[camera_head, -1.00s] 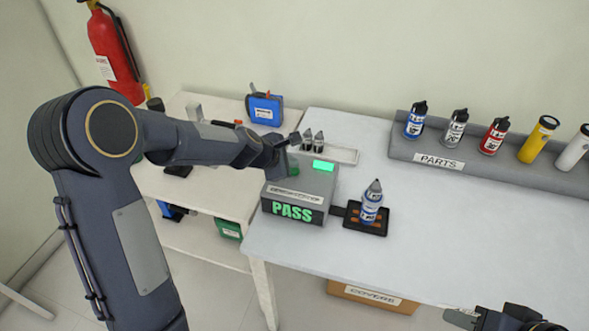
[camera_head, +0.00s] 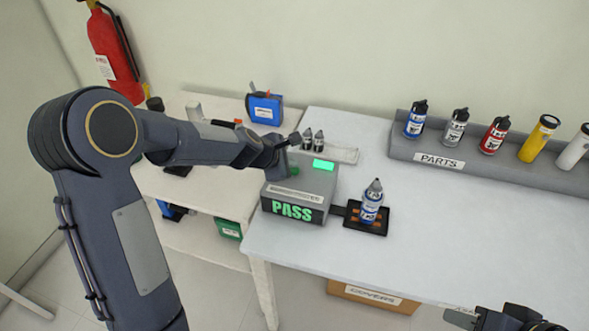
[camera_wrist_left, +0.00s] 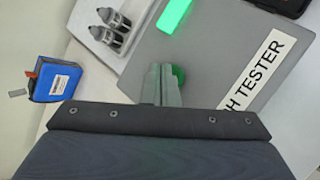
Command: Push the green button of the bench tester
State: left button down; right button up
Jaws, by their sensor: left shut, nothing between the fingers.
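The grey bench tester (camera_head: 300,190) stands at the left front corner of the white table. Its front display reads PASS in green, and a green light (camera_head: 323,164) glows on its top. The green button (camera_head: 294,171) is on the tester's top, left of that light; it also shows in the left wrist view (camera_wrist_left: 178,76), partly hidden by the fingers. My left gripper (camera_head: 284,172) is shut and empty, its fingertips right at the button. I cannot tell whether they touch it. My right gripper (camera_head: 515,318) is at the bottom right, cut off by the edge; its jaws are unclear.
A black tray (camera_head: 366,220) holding a blue-and-white bottle (camera_head: 371,201) sits right of the tester. Behind it, small bottles stand in a pale tray (camera_head: 344,155). A grey PARTS rack (camera_head: 400,150) holds several bottles. The table's middle right is clear.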

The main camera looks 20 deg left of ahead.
pick_arm(q)
jog(key=shift+f, duration=0.45)
dwell(0.3)
jog(key=shift+r, duration=0.1)
jog(key=shift+r+p, duration=0.35)
jog(key=shift+r, duration=0.2)
notch_tip(320, 180, up, 6)
jog(key=p, duration=0.6)
dwell(0.4)
